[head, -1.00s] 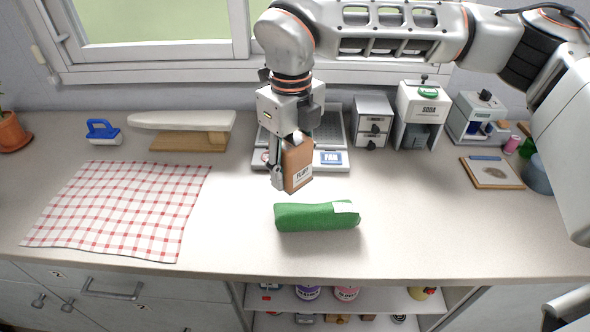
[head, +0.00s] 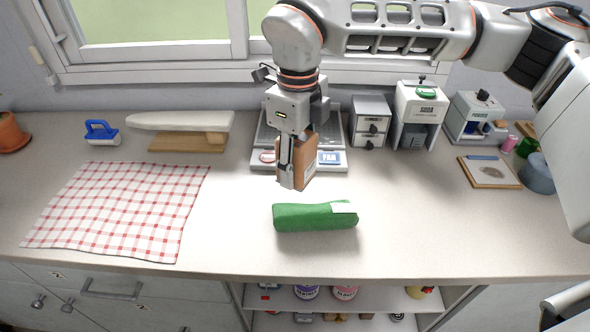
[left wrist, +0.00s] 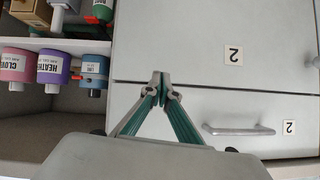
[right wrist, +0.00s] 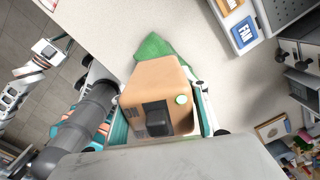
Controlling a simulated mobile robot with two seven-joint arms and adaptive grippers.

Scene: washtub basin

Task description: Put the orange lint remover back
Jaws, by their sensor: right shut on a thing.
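The orange lint remover (head: 297,160) is a boxy, tan-orange body with a white label. My right gripper (head: 294,180) is shut on it and holds it above the counter, behind the green pouch. In the right wrist view the lint remover (right wrist: 158,88) sits between the fingers, showing a dark switch and a pale green button.
A green pouch (head: 315,216) lies on the counter below the held item. A checked cloth (head: 120,210) lies left. A scale-like tray (head: 258,161) and dispensers (head: 420,115) stand behind. An open shelf (head: 390,300) with jars is under the counter, beside drawers (head: 110,290).

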